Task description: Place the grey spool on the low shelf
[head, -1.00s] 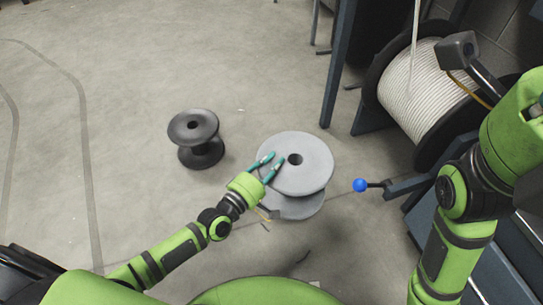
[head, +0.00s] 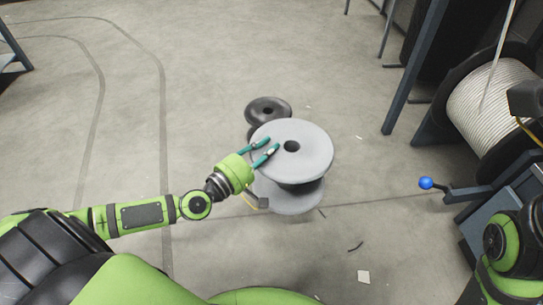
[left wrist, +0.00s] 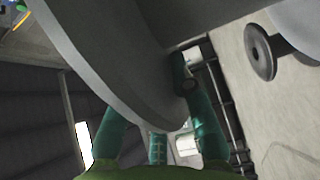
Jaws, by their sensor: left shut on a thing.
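The grey spool (head: 309,145) is upright in the head view, with a wide top flange, a dark centre hole and a lower flange. My left gripper (head: 271,145) is shut on the left side of its top flange. The floor under the spool is hidden, but it seems held off the floor. In the left wrist view the grey flange (left wrist: 95,55) passes between the green fingers (left wrist: 150,115). I cannot clearly make out the low shelf.
A black spool (head: 268,106) stands behind the grey one, partly hidden by it. A blue metal frame (head: 14,50) is cut off at the upper left. A large cable reel (head: 490,105) and a blue-knobbed lever (head: 426,183) are at the right. Floor at left is open.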

